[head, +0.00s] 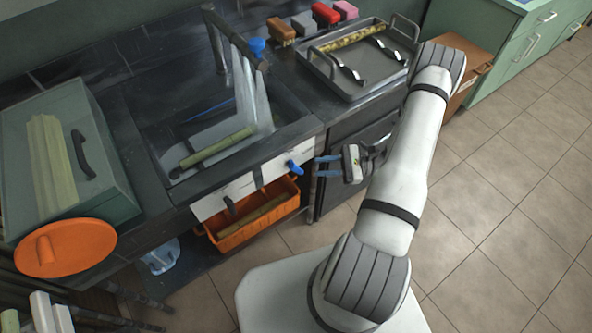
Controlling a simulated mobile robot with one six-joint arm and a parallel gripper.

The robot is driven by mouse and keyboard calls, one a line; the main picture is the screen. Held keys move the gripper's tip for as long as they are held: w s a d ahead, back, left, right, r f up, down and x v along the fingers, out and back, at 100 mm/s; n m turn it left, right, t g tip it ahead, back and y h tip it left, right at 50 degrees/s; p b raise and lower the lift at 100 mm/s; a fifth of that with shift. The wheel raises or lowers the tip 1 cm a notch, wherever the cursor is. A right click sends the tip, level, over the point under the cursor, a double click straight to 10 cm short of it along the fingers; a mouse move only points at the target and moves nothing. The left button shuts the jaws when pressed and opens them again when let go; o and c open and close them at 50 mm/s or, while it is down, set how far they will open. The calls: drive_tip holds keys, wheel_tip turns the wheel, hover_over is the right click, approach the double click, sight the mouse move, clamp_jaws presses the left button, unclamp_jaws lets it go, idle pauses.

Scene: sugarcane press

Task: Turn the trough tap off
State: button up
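The dark trough (150,150) is set in the counter, and whitish water (250,95) falls into it from a dark overhead pipe (228,35). A blue tap handle (257,46) sits on that pipe. A second blue knob (293,167) is on the white front panel (240,190) below the trough. I cannot tell from this view which of the two is the trough tap. My gripper (324,167) is just right of the front knob, its two blue fingers apart and pointing left at it. Nothing shows between the fingers, and I cannot tell whether they touch the knob.
A green cane stick (217,147) lies in the trough. An orange crate (262,230) sits under the panel. An orange lid (85,250) is at left. The tiled floor at right is clear.

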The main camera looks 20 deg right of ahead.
sight(297, 169)
drive_tip(key=p+x, duration=0.1)
drive_tip(key=x, duration=0.6)
drive_tip(key=shift+a, duration=0.2)
